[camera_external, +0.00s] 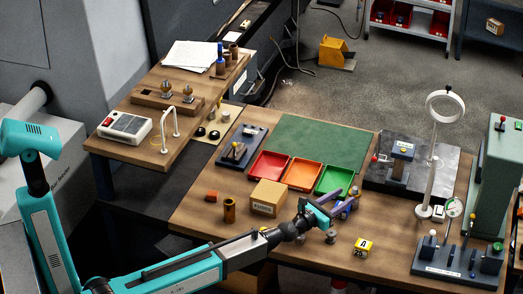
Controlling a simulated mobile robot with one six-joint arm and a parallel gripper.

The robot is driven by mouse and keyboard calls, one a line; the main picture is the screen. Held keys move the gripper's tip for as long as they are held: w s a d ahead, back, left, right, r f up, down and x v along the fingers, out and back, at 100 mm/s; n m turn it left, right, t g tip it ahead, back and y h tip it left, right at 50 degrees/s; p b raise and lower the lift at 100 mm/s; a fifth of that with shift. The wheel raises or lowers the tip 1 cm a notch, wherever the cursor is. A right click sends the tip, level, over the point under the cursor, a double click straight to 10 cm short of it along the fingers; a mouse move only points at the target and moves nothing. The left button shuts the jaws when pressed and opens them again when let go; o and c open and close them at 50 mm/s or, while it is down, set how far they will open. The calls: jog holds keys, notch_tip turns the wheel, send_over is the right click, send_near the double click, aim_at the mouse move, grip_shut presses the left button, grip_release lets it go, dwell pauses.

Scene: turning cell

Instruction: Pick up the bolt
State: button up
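My gripper (338,202) is over the right middle of the wooden workbench (200,219), just in front of the green tray. Its two fingers look spread apart, with nothing clear between them. I cannot pick out the bolt for certain. A small grey metal piece (331,237) lies on the bench just below the gripper and may be it, but it is too small to tell. A small blue piece shows by the fingertips, partly hidden.
Red (252,172), orange (286,179) and green (320,186) trays stand behind the gripper. A cardboard box (282,202) and brass cylinder (229,211) are left of it. A yellow marked block (363,247), ring lamp stand (430,165) and gauge fixture (452,262) are to the right.

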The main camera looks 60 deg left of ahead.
aim_at(353, 190)
jog(key=shift+w, duration=0.1)
jog(key=shift+x, duration=1.1)
jog(key=shift+w, duration=0.15)
jog(key=shift+p+x, duration=0.7)
jog(key=shift+x, duration=1.75)
jog(key=shift+a, duration=0.15)
grip_shut()
jog(key=shift+r, duration=0.1)
